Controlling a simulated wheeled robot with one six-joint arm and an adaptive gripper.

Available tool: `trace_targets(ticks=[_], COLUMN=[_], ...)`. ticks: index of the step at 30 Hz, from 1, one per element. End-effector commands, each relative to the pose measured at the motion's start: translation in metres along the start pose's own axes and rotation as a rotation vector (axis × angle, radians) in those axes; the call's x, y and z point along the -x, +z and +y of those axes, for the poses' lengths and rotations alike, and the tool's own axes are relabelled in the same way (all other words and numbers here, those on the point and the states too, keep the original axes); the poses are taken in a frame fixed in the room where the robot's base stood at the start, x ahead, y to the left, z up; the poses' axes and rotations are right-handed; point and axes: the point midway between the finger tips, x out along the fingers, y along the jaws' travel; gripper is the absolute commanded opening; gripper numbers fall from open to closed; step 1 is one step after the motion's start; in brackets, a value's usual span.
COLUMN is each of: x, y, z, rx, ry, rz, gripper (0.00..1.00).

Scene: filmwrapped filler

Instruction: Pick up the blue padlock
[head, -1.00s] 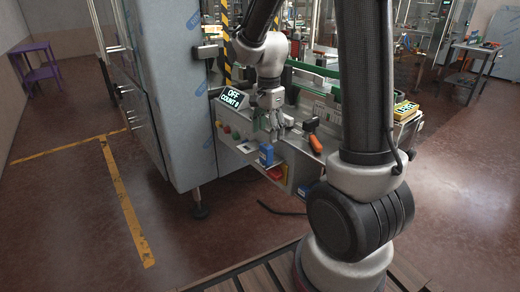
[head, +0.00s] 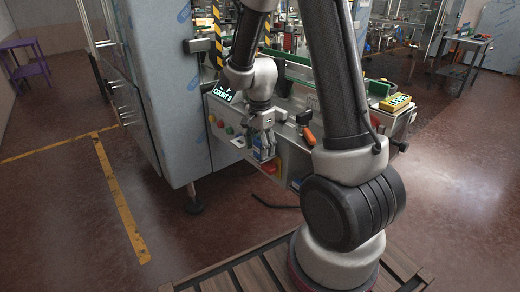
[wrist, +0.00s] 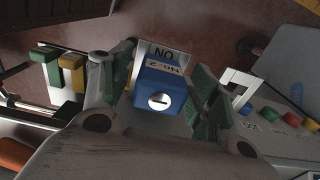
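The blue padlock (wrist: 160,88) is in the middle of the wrist view, with a round slotted keyhole facing the camera and a white label. In the head view the padlock (head: 263,154) shows partly between my fingers at the front of the machine panel. My gripper (wrist: 160,100) is open, with one green-padded finger on each side of the padlock and a narrow gap visible on both sides. In the head view my gripper (head: 262,150) points down over the padlock. The padlock's far side and its shackle are hidden.
An orange handle (head: 309,136) lies to the right of my gripper. Coloured push buttons (head: 229,130) sit on the panel to the left, below a lit count display (head: 222,94). Green and yellow pieces (wrist: 62,75) stand left of my gripper. A cable lies on the floor.

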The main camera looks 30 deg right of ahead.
Motion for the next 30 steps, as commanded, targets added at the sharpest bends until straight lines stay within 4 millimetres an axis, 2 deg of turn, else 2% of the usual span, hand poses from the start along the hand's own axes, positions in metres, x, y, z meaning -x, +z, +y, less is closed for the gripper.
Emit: trace_targets(ticks=[1, 7, 14, 17, 27, 30], x=[0.0, 0.0, 0.001, 0.008, 0.075, 0.089], y=[0.0, 0.0, 0.0, 0.0, 0.0, 0.0], z=[0.0, 0.0, 0.0, -0.001, -0.001, -0.001], rx=[0.0, 0.0, 0.0, 0.0, 0.0, 0.002], ry=[0.0, 0.0, -0.001, -0.003, -0.005, -0.004], rz=[0.0, 0.0, 0.0, 0.001, 0.001, 0.001], gripper=[0.46, 0.11, 0.11, 0.11, 0.11, 0.11])
